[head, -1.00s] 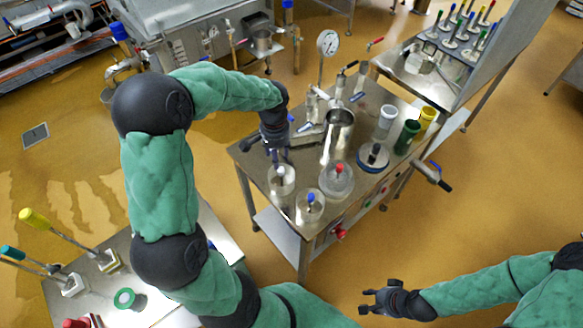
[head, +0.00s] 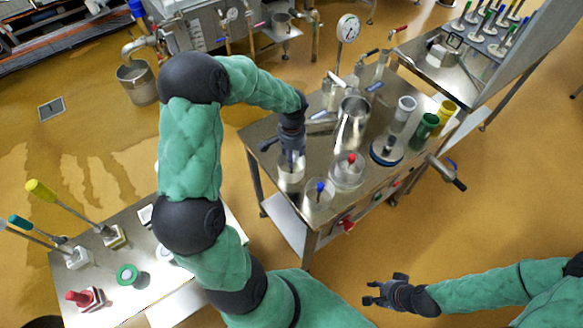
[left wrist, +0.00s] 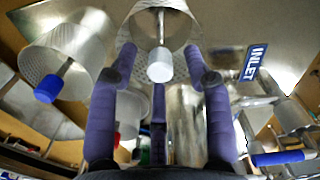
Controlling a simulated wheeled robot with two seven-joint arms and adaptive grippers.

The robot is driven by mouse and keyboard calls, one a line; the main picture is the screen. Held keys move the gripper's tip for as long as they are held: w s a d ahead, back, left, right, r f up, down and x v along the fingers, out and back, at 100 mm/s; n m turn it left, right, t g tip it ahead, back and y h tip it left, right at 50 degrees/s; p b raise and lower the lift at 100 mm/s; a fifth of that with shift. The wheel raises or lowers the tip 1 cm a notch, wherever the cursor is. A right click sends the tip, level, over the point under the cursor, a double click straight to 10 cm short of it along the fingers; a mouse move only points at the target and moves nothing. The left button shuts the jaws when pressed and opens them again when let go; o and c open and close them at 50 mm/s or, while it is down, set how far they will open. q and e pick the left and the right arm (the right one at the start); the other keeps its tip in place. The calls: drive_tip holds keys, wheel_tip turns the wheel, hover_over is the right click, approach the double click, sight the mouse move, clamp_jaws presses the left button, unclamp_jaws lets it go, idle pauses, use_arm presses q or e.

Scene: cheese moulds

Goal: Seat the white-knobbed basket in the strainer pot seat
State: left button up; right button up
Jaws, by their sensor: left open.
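The white-knobbed basket (left wrist: 130,32) is a clear perforated cup with a white knob (left wrist: 160,66) on a rod. In the head view the basket (head: 290,182) stands at the near left of the steel table, partly hidden by my left gripper (head: 291,160). My left gripper (left wrist: 160,88) is open, with its fingers around the knob and not closed on it. A tall steel pot (head: 352,120) stands behind the baskets; I cannot tell whether it is the strainer pot seat. My right gripper (head: 372,293) is open and empty over the floor.
A blue-knobbed basket (head: 318,195) and a red-knobbed basket (head: 347,171) stand close by. White (head: 404,110), green (head: 424,127) and yellow (head: 445,113) cups stand at the right. A gauge (head: 348,28) and valves rise at the back.

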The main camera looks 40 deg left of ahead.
use_arm(q)
drive_tip(key=shift+f, duration=0.85)
clamp_jaws()
drive_tip(key=shift+r, duration=0.1)
